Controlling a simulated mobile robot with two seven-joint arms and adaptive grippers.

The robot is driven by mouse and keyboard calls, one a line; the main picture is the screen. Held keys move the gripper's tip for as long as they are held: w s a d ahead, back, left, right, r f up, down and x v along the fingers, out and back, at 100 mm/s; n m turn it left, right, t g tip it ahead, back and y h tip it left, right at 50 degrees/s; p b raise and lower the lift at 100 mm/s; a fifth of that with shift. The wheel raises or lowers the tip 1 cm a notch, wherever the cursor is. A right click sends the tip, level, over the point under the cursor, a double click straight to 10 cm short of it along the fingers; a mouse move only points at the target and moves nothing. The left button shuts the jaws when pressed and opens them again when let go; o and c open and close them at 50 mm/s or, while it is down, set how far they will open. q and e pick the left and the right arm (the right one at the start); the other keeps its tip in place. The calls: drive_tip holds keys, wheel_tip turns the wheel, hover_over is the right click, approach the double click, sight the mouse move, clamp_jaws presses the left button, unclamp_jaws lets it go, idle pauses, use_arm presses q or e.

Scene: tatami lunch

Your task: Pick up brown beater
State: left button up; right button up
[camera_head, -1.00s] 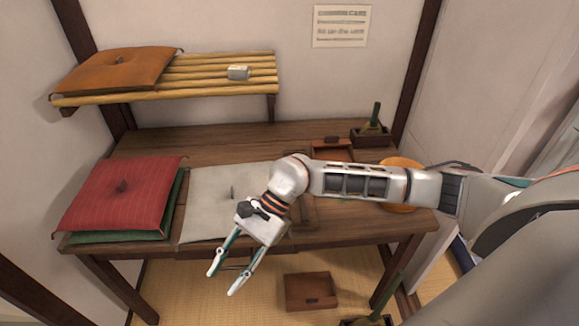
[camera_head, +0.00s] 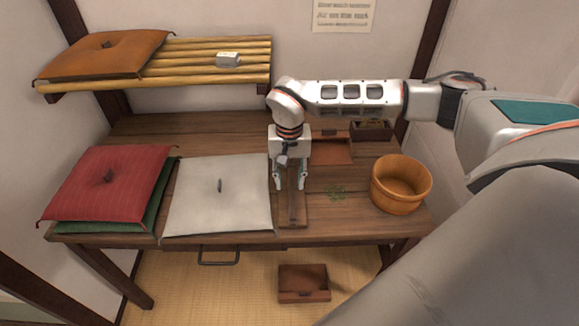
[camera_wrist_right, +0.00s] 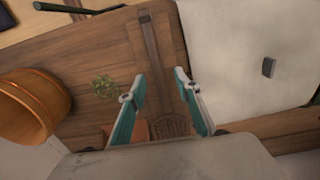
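The brown beater (camera_wrist_right: 170,125) lies on the wooden table (camera_head: 350,222), its woven head between my right gripper's fingers in the right wrist view. Its dark, slim handle (camera_wrist_right: 153,45) runs toward the table's front edge. In the head view the handle (camera_head: 293,206) shows below the fingers, while the gripper mostly hides the head. My right gripper (camera_head: 290,187) points down over the beater. In the right wrist view its fingers (camera_wrist_right: 160,75) are apart, one on each side of the beater, with nothing gripped. I cannot tell the height gap. My left gripper is not in view.
A white cushion (camera_head: 220,200) lies just left of the gripper, a red cushion (camera_head: 105,185) farther left. A wooden bucket (camera_head: 401,190) and a green sprig (camera_head: 337,193) are to the right. An open box (camera_head: 330,150) is behind. A shelf (camera_head: 200,65) hangs at back left.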

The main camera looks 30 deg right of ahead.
sight(292, 194)
drive_tip(key=f, duration=0.5)
drive_tip(key=shift+s+d+f, duration=0.1)
drive_tip(key=shift+s+d, duration=0.05)
drive_tip(key=shift+d, duration=0.1)
clamp_jaws()
